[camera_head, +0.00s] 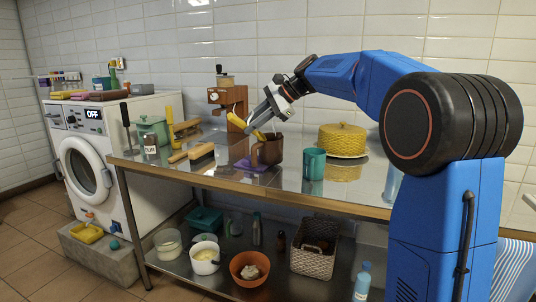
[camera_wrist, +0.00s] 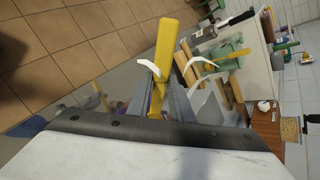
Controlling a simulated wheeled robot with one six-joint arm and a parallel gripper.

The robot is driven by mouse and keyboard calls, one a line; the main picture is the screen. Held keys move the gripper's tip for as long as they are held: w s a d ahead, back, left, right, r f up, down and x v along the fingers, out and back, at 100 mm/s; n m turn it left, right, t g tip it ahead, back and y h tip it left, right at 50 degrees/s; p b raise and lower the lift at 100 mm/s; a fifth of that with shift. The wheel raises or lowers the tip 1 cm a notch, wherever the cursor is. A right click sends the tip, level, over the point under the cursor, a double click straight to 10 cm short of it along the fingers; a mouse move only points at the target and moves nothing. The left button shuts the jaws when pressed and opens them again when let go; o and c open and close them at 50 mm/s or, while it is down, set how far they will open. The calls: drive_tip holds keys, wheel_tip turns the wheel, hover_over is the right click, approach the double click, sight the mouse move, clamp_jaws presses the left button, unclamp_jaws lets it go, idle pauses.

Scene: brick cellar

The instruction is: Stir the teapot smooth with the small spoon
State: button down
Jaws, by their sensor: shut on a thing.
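My gripper (camera_head: 256,119) is shut on a yellow-handled tool, apparently the small spoon (camera_head: 238,121), above the steel table. The handle slants down to the right, its lower part close to the mouth of a brown pot. In the wrist view the yellow handle (camera_wrist: 166,50) stands between the fingers; the spoon's bowl cannot be made out. The brown pot (camera_head: 269,152), apparently the teapot, stands upright with its handle on the left. I cannot tell whether the spoon enters it, and its contents are hidden.
A purple cloth (camera_head: 243,165) lies by the pot. A teal mug (camera_head: 314,164) and yellow cake cover (camera_head: 342,138) stand to the right. The table's front edge (camera_head: 250,188) is close.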

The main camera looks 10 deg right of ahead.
drive_tip(key=s+a+r, duration=0.6)
drive_tip(key=a+r, duration=0.1)
drive_tip(key=a, duration=0.1)
drive_tip(key=shift+s+a+r, duration=0.15)
drive_tip(key=shift+a+r, duration=0.05)
drive_tip(key=shift+a, duration=0.2)
idle(1.1)
idle(0.5)
drive_tip(key=shift+r, duration=2)
